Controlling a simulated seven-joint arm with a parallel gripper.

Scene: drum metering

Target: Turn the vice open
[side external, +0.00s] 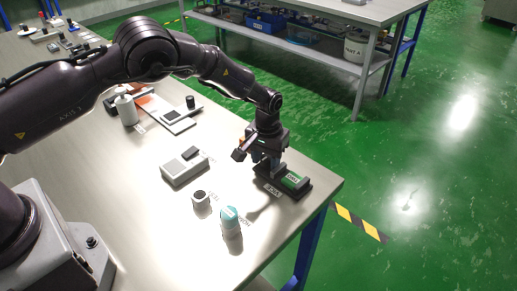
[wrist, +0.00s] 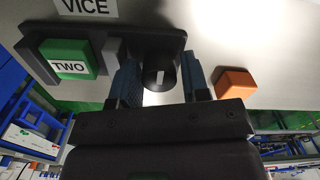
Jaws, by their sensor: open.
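The vice (wrist: 150,42) is a dark base at the table's edge, beside a VICE label (wrist: 88,7). A green block marked TWO (wrist: 68,56) sits in it, with a grey jaw (wrist: 112,48) beside the block. A round black knob (wrist: 158,80) with a white mark is at the vice's right end in the wrist view. My gripper (wrist: 162,82) is open, its blue fingers on either side of the knob; I cannot tell if they touch it. In the side view my gripper (side external: 267,163) points down over the vice (side external: 295,189) and hides the knob.
An orange block (wrist: 236,82) lies close to the right finger. A grey box (side external: 185,168), a small round part (side external: 200,201) and a teal-topped cylinder (side external: 231,225) stand left of and in front of the vice. The table edge is close behind.

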